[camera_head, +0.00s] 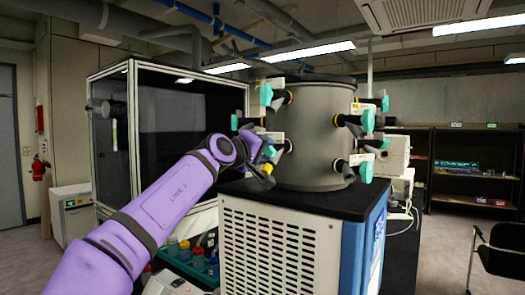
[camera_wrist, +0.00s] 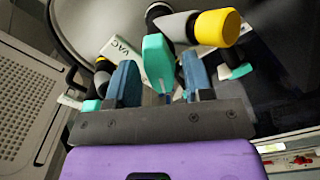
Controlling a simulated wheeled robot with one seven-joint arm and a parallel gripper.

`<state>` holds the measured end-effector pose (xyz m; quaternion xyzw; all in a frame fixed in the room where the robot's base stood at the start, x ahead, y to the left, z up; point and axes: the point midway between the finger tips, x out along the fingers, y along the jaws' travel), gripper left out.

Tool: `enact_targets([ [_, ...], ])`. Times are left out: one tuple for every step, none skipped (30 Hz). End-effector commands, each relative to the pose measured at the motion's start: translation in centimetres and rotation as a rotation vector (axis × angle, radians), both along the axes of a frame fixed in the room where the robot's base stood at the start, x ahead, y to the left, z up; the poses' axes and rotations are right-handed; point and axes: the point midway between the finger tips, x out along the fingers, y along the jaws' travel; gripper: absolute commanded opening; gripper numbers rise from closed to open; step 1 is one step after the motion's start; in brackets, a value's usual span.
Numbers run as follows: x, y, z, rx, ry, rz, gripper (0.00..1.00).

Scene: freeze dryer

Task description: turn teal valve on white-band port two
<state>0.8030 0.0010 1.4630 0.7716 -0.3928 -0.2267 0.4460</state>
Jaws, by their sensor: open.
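A teal valve handle (camera_wrist: 158,62) stands between the two blue fingers of my gripper (camera_wrist: 159,76) in the wrist view. My gripper is open, with a finger on each side of the handle; I cannot tell whether either touches it. A white tag marked VAC (camera_wrist: 123,49) is just left of the handle. In the head view, my purple arm reaches the left side of the grey drum (camera_head: 313,140), and the handle at my gripper is largely hidden. Which port has the white band is not clear.
Other teal valves stick out around the drum, at upper left (camera_head: 266,94) and right (camera_head: 367,120). A yellow-capped port (camera_wrist: 218,28) is close to my right finger. A glass-fronted cabinet (camera_head: 175,125) stands left, and bottles (camera_head: 185,250) sit below my arm.

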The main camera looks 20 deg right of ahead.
Motion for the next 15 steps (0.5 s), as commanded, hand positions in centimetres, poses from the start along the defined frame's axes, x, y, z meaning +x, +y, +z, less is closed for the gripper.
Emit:
enact_targets([
  [-0.01,-0.01,0.00,0.000,0.000,0.000,0.47],
  [-0.02,0.00,0.00,0.000,0.000,0.000,0.40],
  [-0.02,0.00,0.00,0.000,0.000,0.000,0.31],
  [-0.02,0.00,0.00,0.000,0.000,0.000,0.24],
  [-0.02,0.00,0.00,0.000,0.000,0.000,0.17],
  [-0.02,0.00,0.00,0.000,0.000,0.000,0.08],
  [-0.02,-0.01,0.00,0.000,0.000,-0.001,0.01],
  [-0.02,0.00,-0.01,0.000,0.000,-0.001,0.00],
  [-0.02,0.00,-0.01,0.000,0.000,-0.001,0.00],
  [-0.02,0.00,-0.01,0.001,-0.001,-0.001,0.00],
  [-0.02,0.00,-0.01,0.001,-0.001,-0.001,0.00],
  [-0.02,0.00,-0.01,0.002,-0.002,-0.001,0.00],
  [-0.02,0.00,-0.02,0.003,-0.004,-0.001,0.00],
  [-0.02,0.00,-0.02,0.006,-0.007,-0.001,0.00],
  [-0.02,0.00,-0.02,0.009,-0.012,-0.001,0.00],
])
